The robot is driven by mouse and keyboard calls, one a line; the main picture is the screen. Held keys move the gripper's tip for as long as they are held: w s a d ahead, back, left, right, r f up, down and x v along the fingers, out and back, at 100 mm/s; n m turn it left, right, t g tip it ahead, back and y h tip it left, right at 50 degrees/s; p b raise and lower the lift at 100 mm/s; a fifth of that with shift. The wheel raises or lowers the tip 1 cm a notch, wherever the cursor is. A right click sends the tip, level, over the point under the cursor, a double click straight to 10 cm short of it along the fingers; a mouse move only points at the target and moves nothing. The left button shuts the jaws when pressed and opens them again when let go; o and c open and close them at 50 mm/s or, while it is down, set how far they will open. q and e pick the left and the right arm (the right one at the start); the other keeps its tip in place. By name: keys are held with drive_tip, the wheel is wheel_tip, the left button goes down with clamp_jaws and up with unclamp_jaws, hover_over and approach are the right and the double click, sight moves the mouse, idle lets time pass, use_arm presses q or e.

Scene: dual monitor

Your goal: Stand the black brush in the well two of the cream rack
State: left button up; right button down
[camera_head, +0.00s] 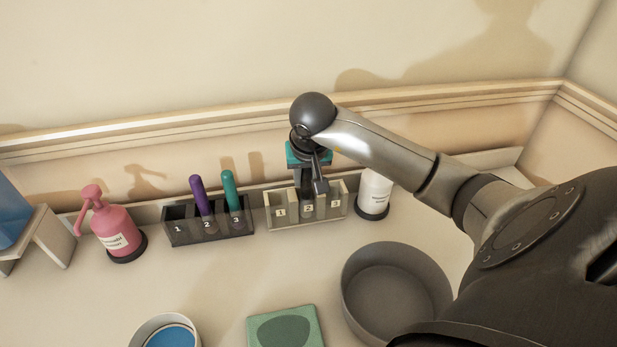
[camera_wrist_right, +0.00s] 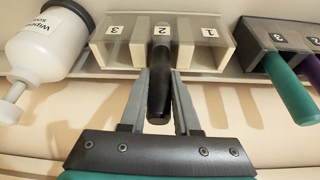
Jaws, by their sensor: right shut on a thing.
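The cream rack (camera_head: 277,219) stands against the back wall, with wells labelled 1, 2 and 3. It also shows inverted in the right wrist view (camera_wrist_right: 110,55). My right gripper (camera_head: 307,188) is above the middle well, pointing down. In the wrist view its fingers (camera_wrist_right: 158,105) are shut on the handle of the black brush (camera_wrist_right: 157,92). The brush's other end reaches into well two, behind the label 2. Whether it touches the well's floor is hidden. Wells one and three look empty. My left gripper is not in view.
A dark rack (camera_head: 180,238) with a purple and a teal handle stands left of the cream rack. A white bottle (camera_head: 374,192) stands close on its right. A pink pump bottle (camera_head: 115,232), grey bowl (camera_head: 392,290), green-topped block (camera_head: 285,328) and blue-filled cup (camera_head: 140,335) are around.

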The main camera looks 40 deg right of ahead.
drive_tip(key=shift+f, duration=0.1)
drive_tip(key=c, duration=1)
unclamp_jaws()
drive_tip(key=o, duration=0.4)
drive_tip(key=shift+c, duration=0.2)
drive_tip(key=shift+r, duration=0.3)
drive_tip(key=p+v, duration=0.3)
drive_tip(key=shift+r, duration=0.15)
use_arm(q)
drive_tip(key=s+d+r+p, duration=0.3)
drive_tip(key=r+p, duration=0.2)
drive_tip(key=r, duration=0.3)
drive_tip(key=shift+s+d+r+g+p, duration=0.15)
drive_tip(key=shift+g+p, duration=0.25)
use_arm(e)
drive_tip(key=v, duration=0.8)
drive_tip(key=shift+s+r, duration=0.2)
drive_tip(key=shift+a, duration=0.15)
